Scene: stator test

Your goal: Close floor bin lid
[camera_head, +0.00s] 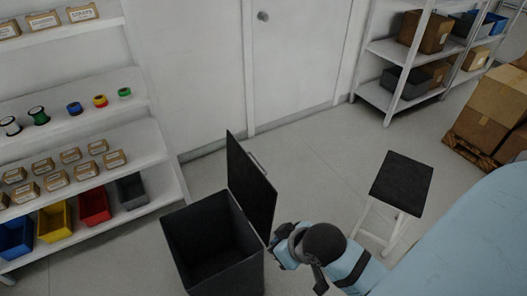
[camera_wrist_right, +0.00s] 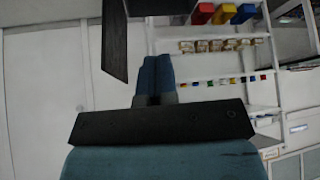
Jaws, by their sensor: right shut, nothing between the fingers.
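The black floor bin (camera_head: 205,240) stands on the floor with its top open and its inside empty as far as I can see. Its black lid (camera_head: 252,185) is raised, standing nearly upright along the bin's right side, with a small handle near its top edge. The lid also shows as a dark panel at the upper left of the right wrist view (camera_wrist_right: 115,40). My right gripper (camera_head: 275,246) is shut and empty, low on the right, outer side of the lid. Its shut fingers show in the wrist view (camera_wrist_right: 157,62). Whether it touches the lid I cannot tell. My left gripper is not in view.
A black-topped stool (camera_head: 402,182) stands to the right of my right arm. A white shelf (camera_head: 150,205) with coloured bins and spools is close on the left. Cardboard boxes (camera_head: 490,105) sit at the far right. The floor before the door is clear.

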